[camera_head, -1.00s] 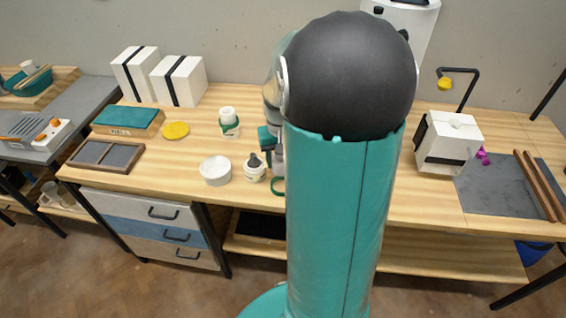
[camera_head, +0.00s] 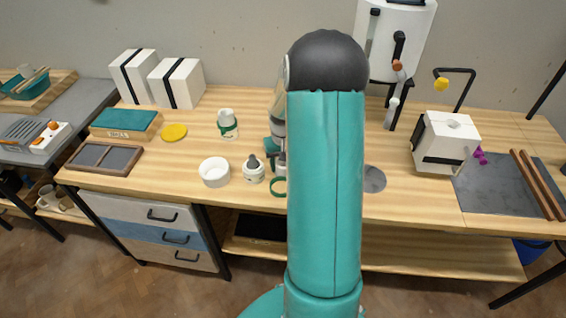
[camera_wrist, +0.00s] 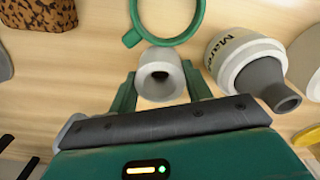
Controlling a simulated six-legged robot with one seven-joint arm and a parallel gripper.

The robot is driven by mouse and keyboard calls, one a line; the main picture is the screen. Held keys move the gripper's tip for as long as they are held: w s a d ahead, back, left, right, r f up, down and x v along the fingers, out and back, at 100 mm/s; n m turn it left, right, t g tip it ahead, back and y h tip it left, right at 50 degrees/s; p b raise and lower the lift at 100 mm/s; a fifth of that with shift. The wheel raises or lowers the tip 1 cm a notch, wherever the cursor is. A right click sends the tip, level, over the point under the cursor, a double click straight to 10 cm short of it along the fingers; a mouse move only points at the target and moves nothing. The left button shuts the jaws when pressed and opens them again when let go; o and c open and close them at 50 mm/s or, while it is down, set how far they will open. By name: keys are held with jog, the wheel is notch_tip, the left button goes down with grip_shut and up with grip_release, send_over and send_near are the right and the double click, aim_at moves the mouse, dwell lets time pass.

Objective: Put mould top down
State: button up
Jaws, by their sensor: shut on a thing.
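In the wrist view my gripper (camera_wrist: 160,98) has its two green fingers on either side of a small pale round piece (camera_wrist: 158,58) with a hollow in its middle. It is shut on this piece; I cannot tell whether it is resting on the table. In the head view my arm hides most of the gripper. A white block-shaped mould (camera_head: 452,126) with a black band stands at the right of the table. A small round mark shows on its top face. Two more white banded blocks (camera_head: 135,75) (camera_head: 177,83) stand at the back left.
A green ring (camera_wrist: 168,38) and a labelled bottle with a dark nozzle (camera_wrist: 245,62) are close to my gripper. A white bowl (camera_head: 214,172) is to the left. A grey slab (camera_head: 490,198) with wooden strips lies right. A grey disc (camera_head: 373,180) lies just right of my arm.

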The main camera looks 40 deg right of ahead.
jog(key=shift+f, duration=0.15)
jog(key=o, duration=1)
